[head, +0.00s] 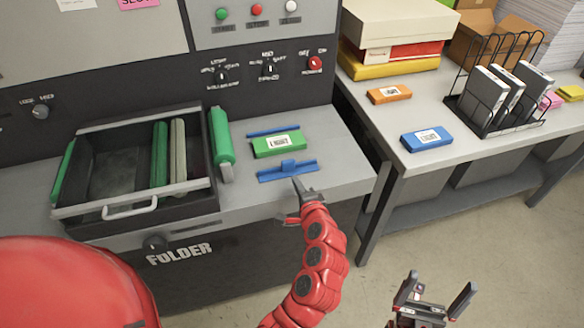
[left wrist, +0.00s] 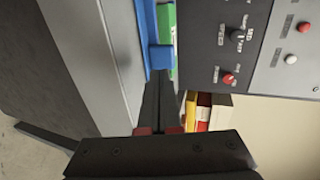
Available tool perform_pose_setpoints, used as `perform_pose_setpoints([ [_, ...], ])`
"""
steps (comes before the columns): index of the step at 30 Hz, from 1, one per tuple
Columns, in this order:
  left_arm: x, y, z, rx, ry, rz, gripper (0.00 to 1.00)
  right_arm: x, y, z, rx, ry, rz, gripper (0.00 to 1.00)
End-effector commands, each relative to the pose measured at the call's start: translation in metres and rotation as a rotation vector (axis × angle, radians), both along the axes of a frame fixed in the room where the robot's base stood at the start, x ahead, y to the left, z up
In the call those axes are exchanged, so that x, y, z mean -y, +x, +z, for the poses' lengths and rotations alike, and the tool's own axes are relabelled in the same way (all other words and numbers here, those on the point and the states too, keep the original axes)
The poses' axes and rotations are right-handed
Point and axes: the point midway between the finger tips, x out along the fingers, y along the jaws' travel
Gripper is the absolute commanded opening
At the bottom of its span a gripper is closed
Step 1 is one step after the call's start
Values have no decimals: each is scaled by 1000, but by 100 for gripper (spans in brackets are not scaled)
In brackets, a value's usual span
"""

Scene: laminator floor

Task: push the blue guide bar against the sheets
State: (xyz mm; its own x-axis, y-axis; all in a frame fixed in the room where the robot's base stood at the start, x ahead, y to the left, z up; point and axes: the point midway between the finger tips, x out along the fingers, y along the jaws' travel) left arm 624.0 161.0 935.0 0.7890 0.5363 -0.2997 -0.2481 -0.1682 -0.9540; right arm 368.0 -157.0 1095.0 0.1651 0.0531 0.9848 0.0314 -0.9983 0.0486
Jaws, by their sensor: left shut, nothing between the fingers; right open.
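The blue guide bar (head: 274,175) lies on the grey folder top, with a raised tab in its middle. The sheets are a green labelled stack (head: 278,144) behind it, with a narrow strip of grey between bar and stack. My left gripper (head: 296,184) is shut and empty, its tips at the near side of the bar by the tab. In the left wrist view the fingers (left wrist: 160,80) point at the tab of the bar (left wrist: 148,35), with the green stack (left wrist: 168,18) beyond. I cannot tell whether they touch. My right gripper (head: 436,297) is open and empty over the floor.
A second blue strip (head: 273,131) lies behind the stack. A green roller (head: 221,137) and a dark tray (head: 115,214) with rollers are to the left. The side table (head: 470,150) holds an orange pack, a blue pack and a wire rack (head: 500,100).

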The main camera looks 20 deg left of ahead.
Motion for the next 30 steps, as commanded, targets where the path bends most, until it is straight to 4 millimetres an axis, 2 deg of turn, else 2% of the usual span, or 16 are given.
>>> perform_pose_setpoints([
  [4, -17, 23, -1, -2, -1, 3, 0, 0, 0, 13, 0, 0, 0, 100],
  [9, -27, 39, -3, -1, 0, 1, 0, 0, 0, 19, 0, 0, 0, 100],
  [25, -32, 49, -5, 1, 1, -3, 0, 0, 0, 19, 0, 0, 0, 100],
  [30, -51, 78, -4, 3, 2, -1, 0, 0, 0, 15, 0, 0, 0, 100],
])
